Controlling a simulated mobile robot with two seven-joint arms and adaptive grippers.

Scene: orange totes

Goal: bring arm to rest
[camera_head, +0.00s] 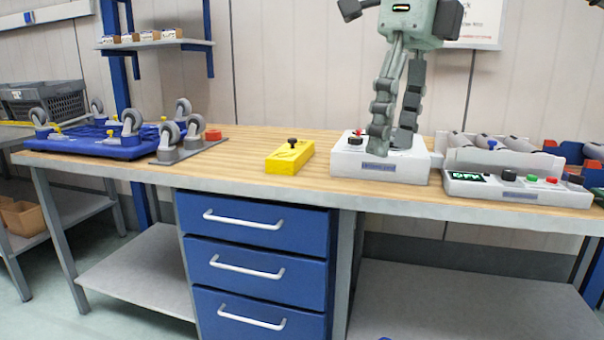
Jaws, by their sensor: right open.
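My right gripper (390,146) comes down from the top, right of the middle, with its grey-green fingers pointing downward. The fingertips show in front of or just over the white box (382,168) on the workbench; I cannot tell whether they touch it. I see a small gap between the fingers and nothing held in it. The fingers hide part of the box's top. My left gripper is not in view.
The wooden workbench (240,150) carries a yellow box (289,157) with a black knob, a blue wheeled base (92,144) at left, and a white control panel (518,190) at right. Blue drawers (258,226) are below. Bench top between the wheels and yellow box is clear.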

